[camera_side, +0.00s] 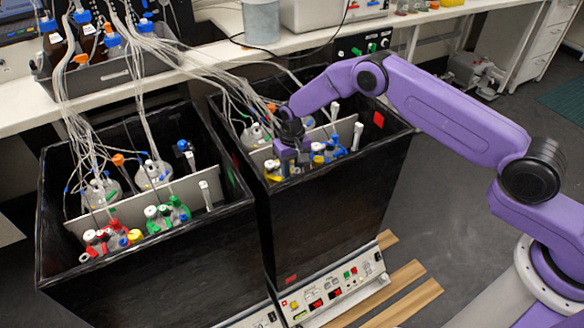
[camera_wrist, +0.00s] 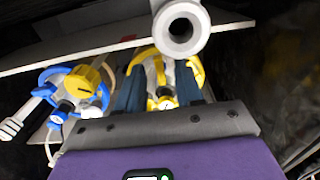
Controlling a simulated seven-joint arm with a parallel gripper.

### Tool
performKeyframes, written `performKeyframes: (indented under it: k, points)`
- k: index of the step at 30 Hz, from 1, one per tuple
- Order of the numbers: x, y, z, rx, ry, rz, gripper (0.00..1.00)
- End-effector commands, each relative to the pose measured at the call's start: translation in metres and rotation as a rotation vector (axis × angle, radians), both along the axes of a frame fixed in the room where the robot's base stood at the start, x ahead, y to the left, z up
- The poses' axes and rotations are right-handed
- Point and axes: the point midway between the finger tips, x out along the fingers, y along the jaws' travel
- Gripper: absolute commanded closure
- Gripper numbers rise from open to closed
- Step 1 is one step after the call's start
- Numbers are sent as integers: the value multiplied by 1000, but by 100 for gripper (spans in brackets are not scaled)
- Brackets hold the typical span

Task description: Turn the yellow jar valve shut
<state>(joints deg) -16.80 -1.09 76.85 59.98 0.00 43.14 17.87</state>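The yellow jar (camera_wrist: 164,72) has a yellow ring and yellow fittings; it sits in the right black box. In the wrist view it lies between the two dark fingers of my gripper (camera_wrist: 159,85), which are spread apart. The fingers hide part of it, and I cannot tell whether they touch it or how its valve is turned. In the side view my gripper (camera_side: 284,158) points down over the yellow jar (camera_side: 272,168). A blue-ringed jar (camera_wrist: 62,85) with a yellow knob stands beside it, to the left in the wrist view.
A pale divider plate (camera_wrist: 60,52) runs behind the jars. A grey tube end (camera_wrist: 180,28) stands close in front of the wrist camera. The left black box (camera_side: 150,250) holds red and green jars (camera_side: 167,215). Tubing (camera_side: 205,70) hangs over both boxes.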

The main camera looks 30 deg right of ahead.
Motion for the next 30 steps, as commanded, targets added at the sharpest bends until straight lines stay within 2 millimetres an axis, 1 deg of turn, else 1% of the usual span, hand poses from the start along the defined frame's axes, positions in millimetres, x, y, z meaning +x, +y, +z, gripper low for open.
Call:
performKeyframes:
  k: [3, 10, 11, 12, 13, 14, 23, 30]
  points:
    - [0, 0, -4, 0, -1, 0, 64]
    - [0, 0, -4, 0, 0, 0, 64]
    - [0, 0, -4, 0, 0, 0, 70]
    - [0, 0, -4, 0, 0, 0, 83]
    - [0, 0, -4, 0, 0, 0, 93]
    - [0, 0, -4, 0, 0, 0, 100]
    - [0, 0, -4, 0, 1, -12, 100]
    - [0, 0, -4, 0, 1, -100, 100]
